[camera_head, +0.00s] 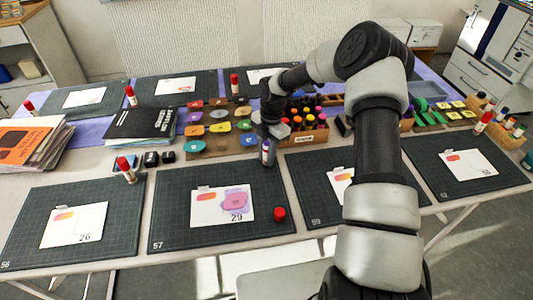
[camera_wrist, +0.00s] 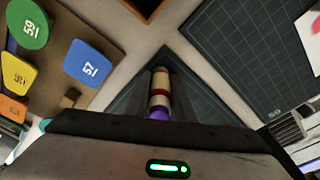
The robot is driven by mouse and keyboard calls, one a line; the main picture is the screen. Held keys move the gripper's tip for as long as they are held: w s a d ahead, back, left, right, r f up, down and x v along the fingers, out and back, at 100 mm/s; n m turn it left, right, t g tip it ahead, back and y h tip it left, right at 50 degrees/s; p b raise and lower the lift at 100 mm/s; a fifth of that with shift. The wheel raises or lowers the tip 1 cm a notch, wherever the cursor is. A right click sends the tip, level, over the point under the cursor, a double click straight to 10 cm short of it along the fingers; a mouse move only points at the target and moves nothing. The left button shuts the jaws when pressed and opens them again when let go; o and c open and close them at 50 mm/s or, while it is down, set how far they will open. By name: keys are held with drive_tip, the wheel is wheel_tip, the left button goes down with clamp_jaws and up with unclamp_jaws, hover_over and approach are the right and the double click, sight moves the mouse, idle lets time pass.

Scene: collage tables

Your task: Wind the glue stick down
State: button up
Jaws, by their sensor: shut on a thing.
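My gripper (camera_head: 267,158) points down over the back edge of the dark cutting mat marked 57 (camera_head: 170,225). It is shut on a glue stick (camera_head: 265,148), which shows as a pale and purple piece between the fingers. In the wrist view the glue stick (camera_wrist: 159,92) shows cream, red and purple bands between the fingertips. Its lower part is hidden by the gripper body, and I cannot tell how far the glue is out. A loose red cap (camera_head: 279,214) sits on mat 57, right of the card marked 29 (camera_head: 208,212) with a pink shape on it.
A board of coloured numbered pieces (camera_head: 205,128) lies behind and left of my gripper. A wooden box of several bottles (camera_head: 305,132) stands behind and right. Other capped glue sticks, one being (camera_head: 126,170), stand by other mats. The front of mat 57 is clear.

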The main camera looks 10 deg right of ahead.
idle(0.5)
drive_tip(key=o, duration=1.1)
drive_tip(key=m+b, duration=0.1)
drive_tip(key=m, duration=0.2)
drive_tip(key=m+b, duration=0.1)
drive_tip(key=m, duration=0.3)
drive_tip(key=shift+f+t, duration=0.1)
drive_tip(key=shift+t, duration=0.3)
drive_tip(key=m+b, duration=0.1)
drive_tip(key=m, duration=0.3)
drive_tip(key=shift+t, duration=0.3)
drive_tip(key=m+b, duration=0.1)
drive_tip(key=m, duration=0.2)
drive_tip(key=shift+d+m, duration=0.1)
drive_tip(key=shift+m, duration=0.3)
